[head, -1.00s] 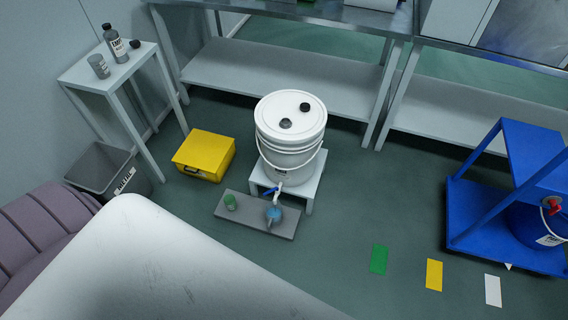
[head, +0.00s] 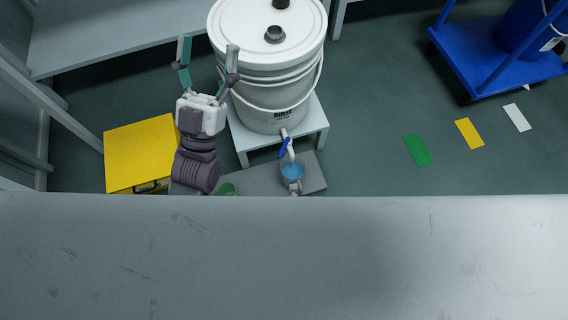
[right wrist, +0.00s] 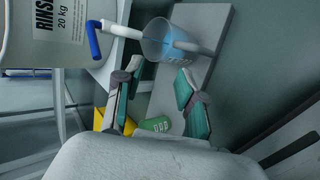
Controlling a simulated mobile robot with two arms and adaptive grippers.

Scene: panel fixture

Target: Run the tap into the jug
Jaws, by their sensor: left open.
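A white bucket (head: 268,60) labelled RINSE stands on a small grey stand (head: 243,138). Its tap (head: 288,146) has a blue lever (head: 284,149) and a white spout, which also shows in the right wrist view (right wrist: 122,32). The blue see-through jug (head: 292,170) stands on a grey slab below the spout. The jug's handle (right wrist: 196,48) points away from the bucket. My left gripper (head: 208,48) is open and empty, left of the bucket. My right gripper (right wrist: 158,82) is open and empty in its wrist view, with the jug beyond its fingers; in the head view it is hidden.
A yellow box (head: 140,150) lies to the left. Green (head: 417,149), yellow (head: 469,133) and white (head: 517,117) floor patches and a blue trolley (head: 500,75) are right. Floor right of the stand is clear.

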